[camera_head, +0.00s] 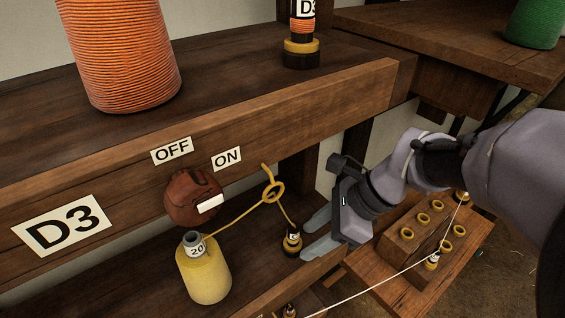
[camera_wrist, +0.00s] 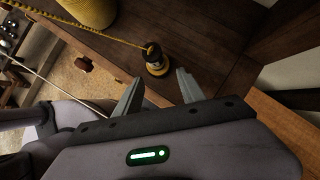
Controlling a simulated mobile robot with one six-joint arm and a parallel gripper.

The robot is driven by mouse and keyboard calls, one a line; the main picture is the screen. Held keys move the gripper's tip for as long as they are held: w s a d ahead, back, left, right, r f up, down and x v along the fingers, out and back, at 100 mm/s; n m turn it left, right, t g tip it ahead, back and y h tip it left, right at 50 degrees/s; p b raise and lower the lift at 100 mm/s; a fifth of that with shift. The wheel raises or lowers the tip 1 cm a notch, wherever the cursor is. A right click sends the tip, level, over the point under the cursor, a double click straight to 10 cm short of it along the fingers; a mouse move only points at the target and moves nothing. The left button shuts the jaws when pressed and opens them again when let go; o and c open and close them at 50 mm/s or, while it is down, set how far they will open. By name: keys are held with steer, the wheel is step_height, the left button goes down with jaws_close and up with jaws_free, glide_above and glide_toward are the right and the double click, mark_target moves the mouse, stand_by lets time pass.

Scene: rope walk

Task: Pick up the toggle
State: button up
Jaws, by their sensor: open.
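The toggle appears to be the small dark peg with a yellow band and a pale label (camera_head: 292,240), upright on the lower shelf. A yellow cord (camera_head: 235,215) runs toward it through a yellow ring (camera_head: 274,190). My gripper (camera_head: 306,238) is open, its two pale fingers pointing at the toggle from the right. In the wrist view the toggle (camera_wrist: 155,61) stands just beyond and between the fingertips of my gripper (camera_wrist: 160,79). The fingers look apart from it, and nothing is between them.
A yellow weight marked 20 (camera_head: 204,272) stands left of the toggle. A reddish-brown knob (camera_head: 190,197) with a white lever is on the beam under OFF and ON labels. An orange spool (camera_head: 120,50) stands above. A wooden block with yellow-rimmed holes (camera_head: 420,225) lies right, below my arm.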

mark_target(285, 241)
steer(key=a, duration=0.3)
steer(key=w+a+f+b, duration=0.1)
steer(key=a, duration=0.1)
steer(key=shift+a, duration=0.25)
jaws_close()
